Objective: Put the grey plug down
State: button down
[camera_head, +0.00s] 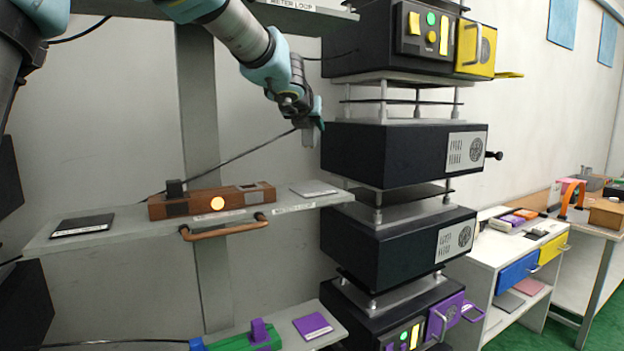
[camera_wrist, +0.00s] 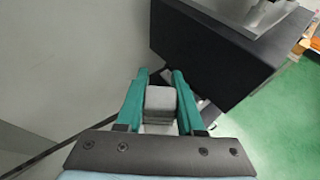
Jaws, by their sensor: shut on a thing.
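My gripper (camera_head: 315,118) is shut on the grey plug (camera_head: 308,137), which hangs below the fingers, left of a black cabinet. In the wrist view the grey plug (camera_wrist: 160,98) sits between the two teal fingers. A black cable (camera_head: 235,158) runs from near the plug down left to the brown socket block (camera_head: 190,206), which has a lit orange lamp. The block stands on a grey shelf (camera_head: 115,232). A light grey pad (camera_head: 313,188) lies at the shelf's right end, below the gripper in the picture. A black plug (camera_head: 175,188) stands at the block's left end.
Stacked black cabinets (camera_head: 385,150) stand close to the gripper's right. A dark pad (camera_head: 83,225) lies at the shelf's left, and a copper handle (camera_head: 224,229) juts from its front. A lower shelf holds a green block (camera_head: 245,341) with a purple plug and a purple pad (camera_head: 313,325).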

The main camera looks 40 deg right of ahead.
jog(key=shift+m+h, duration=0.3)
jog(key=f+b, duration=0.2)
jog(key=f, duration=0.1)
jog(key=f+b, duration=0.3)
jog(key=d+f+b, duration=0.1)
jog(key=f+b, duration=0.2)
jog(key=f, duration=0.1)
jog(key=shift+s, duration=0.3)
jog(key=shift+f, duration=0.1)
jog(key=shift+f+b, duration=0.15)
jog(key=shift+b, duration=0.2)
jog(key=c, duration=0.5)
grip_release()
